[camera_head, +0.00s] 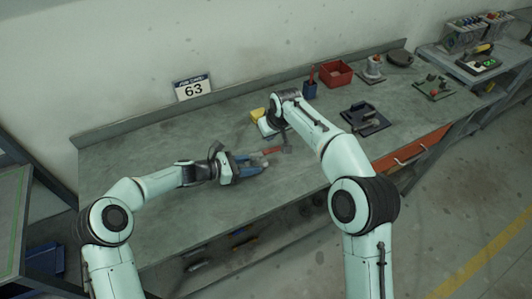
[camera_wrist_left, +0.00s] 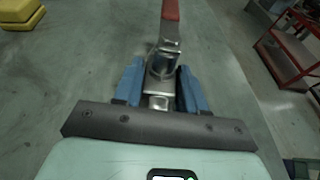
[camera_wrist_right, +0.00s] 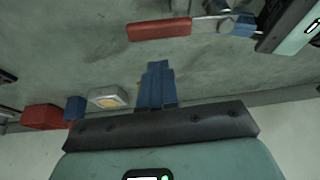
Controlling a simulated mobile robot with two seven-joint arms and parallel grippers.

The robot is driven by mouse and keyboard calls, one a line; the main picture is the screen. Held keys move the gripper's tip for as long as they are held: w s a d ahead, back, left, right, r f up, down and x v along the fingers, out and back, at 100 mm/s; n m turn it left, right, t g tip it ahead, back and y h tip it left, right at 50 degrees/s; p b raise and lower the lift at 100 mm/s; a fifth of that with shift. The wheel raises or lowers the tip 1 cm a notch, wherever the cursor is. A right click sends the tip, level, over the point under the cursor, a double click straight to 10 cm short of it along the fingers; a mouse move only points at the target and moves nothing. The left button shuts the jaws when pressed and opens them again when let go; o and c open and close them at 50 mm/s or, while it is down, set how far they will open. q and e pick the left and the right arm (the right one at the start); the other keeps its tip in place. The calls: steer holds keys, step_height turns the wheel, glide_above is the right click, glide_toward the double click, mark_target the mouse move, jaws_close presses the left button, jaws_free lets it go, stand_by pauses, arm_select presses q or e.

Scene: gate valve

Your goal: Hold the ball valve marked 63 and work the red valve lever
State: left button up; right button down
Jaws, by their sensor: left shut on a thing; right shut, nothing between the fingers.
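My left gripper (camera_head: 250,166) is shut on the metal ball valve, low over the workbench. In the left wrist view the valve body (camera_wrist_left: 163,66) sits between the blue fingers. Its red lever (camera_wrist_left: 171,10) points away from the gripper. The lever (camera_head: 272,150) also shows in the head view, and in the right wrist view (camera_wrist_right: 160,29) it lies ahead of the fingertips, apart from them. My right gripper (camera_wrist_right: 157,82) is shut and empty; its fingers are hard to make out in the head view. A placard marked 63 (camera_head: 193,88) stands behind the bench, against the wall.
The workbench (camera_head: 150,150) is clear at its left. A yellow block (camera_wrist_left: 18,12) lies to one side of the valve. A red bin (camera_head: 336,73), a blue cup (camera_head: 309,89) and a dark fixture (camera_head: 365,119) stand to the right. A white box (camera_wrist_right: 108,97) sits near the right gripper.

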steer(key=shift+f, duration=2.05)
